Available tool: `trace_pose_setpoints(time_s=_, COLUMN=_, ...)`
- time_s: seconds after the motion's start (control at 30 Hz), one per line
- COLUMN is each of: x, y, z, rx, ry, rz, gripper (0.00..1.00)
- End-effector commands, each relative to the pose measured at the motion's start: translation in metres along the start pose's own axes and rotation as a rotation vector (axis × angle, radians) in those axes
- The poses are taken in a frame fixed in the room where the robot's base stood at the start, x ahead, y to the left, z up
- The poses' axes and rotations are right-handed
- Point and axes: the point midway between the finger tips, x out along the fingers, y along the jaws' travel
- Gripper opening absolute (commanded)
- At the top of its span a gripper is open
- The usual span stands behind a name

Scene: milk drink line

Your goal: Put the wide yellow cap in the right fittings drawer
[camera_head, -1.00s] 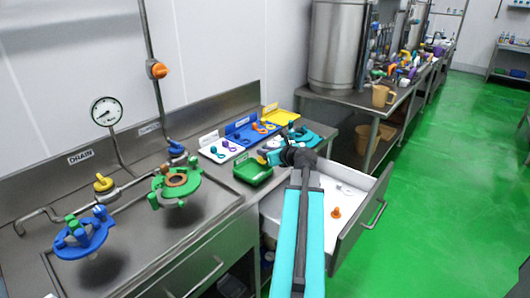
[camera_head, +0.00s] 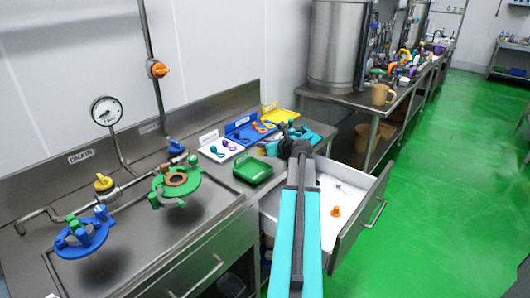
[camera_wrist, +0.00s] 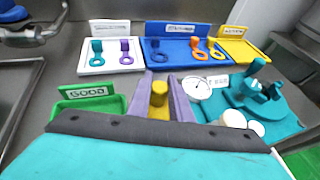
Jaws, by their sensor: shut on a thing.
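In the wrist view my gripper (camera_wrist: 160,84) is shut on a yellow cap (camera_wrist: 159,98), which sits upright between the two grey-purple fingers. The cap's lower part is hidden by the gripper body. The gripper is above the steel bench, in front of the small parts trays. In the head view my arm's dark wrist hides most of the gripper and the cap. An open drawer (camera_head: 352,234) extends from the bench below and right of my arm, partly covered by it. An orange piece (camera_head: 336,211) lies inside on its pale floor.
A green tray (camera_head: 252,172) labelled GOOD sits near the bench edge. A teal fixture (camera_wrist: 262,108) stands right of the gripper. Green floor (camera_head: 440,200) is clear on the right.

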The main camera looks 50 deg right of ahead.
Motion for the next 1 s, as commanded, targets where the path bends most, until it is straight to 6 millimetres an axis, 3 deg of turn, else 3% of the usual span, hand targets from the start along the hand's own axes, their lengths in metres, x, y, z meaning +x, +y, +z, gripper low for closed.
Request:
trace_pose_setpoints(time_s=0.43, x=0.013, y=0.001, z=-0.03, rx=0.001, ry=0.0, rz=0.001, gripper=0.0)
trace_pose_setpoints(time_s=0.93, x=0.015, y=0.001, z=-0.035, rx=0.0, ry=0.0, rz=0.001, gripper=0.0)
trace_pose_setpoints(time_s=0.97, x=0.015, y=0.001, z=-0.035, rx=-0.001, ry=0.0, rz=0.001, gripper=0.24)
trace_pose_setpoints(time_s=1.0, x=0.015, y=0.001, z=-0.035, rx=-0.001, ry=0.0, rz=0.001, gripper=0.3)
